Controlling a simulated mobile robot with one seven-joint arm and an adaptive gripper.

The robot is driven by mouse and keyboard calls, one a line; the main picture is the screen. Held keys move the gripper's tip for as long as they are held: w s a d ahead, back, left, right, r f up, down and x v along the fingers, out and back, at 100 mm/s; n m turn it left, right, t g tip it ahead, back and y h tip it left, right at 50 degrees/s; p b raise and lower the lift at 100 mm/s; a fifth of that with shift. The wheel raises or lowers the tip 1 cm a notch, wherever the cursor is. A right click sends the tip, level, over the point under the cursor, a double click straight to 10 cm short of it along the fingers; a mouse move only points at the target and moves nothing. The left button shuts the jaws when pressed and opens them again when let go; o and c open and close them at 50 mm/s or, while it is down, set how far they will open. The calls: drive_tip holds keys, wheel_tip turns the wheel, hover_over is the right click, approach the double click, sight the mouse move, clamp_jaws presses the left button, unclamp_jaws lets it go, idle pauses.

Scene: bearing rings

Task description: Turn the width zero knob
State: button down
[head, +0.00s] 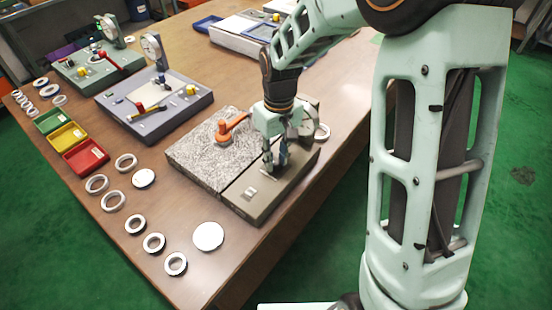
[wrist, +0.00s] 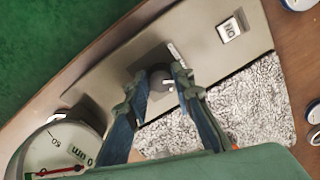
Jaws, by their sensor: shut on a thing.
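The width zero knob (wrist: 161,79) is a small dark round knob on the grey panel (wrist: 200,40) of the near gauge fixture, seen in the wrist view. My gripper (wrist: 158,80) points down at the panel, its two blue-grey fingers on either side of the knob and shut on it. In the head view my gripper (head: 275,162) is over the panel and hides the knob. A dial gauge (wrist: 55,150) with a red needle and the mark "um" stands at the lower left of the wrist view, partly cut off.
A speckled granite plate (head: 195,158) with an orange lever (head: 230,125) adjoins the panel. A labelled white switch (wrist: 229,29) is on the panel. Several rings and discs (head: 208,237) lie nearby. Red, yellow and green trays (head: 86,158) and two other fixtures (head: 150,110) stand left.

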sight(278, 161)
drive_tip(key=shift+m, duration=0.5)
drive_tip(key=c, duration=1.7)
unclamp_jaws()
drive_tip(key=shift+o, duration=0.2)
wheel_tip(278, 161, up, 12)
drive_tip(key=shift+d, duration=0.2)
drive_tip(key=shift+w, duration=0.1)
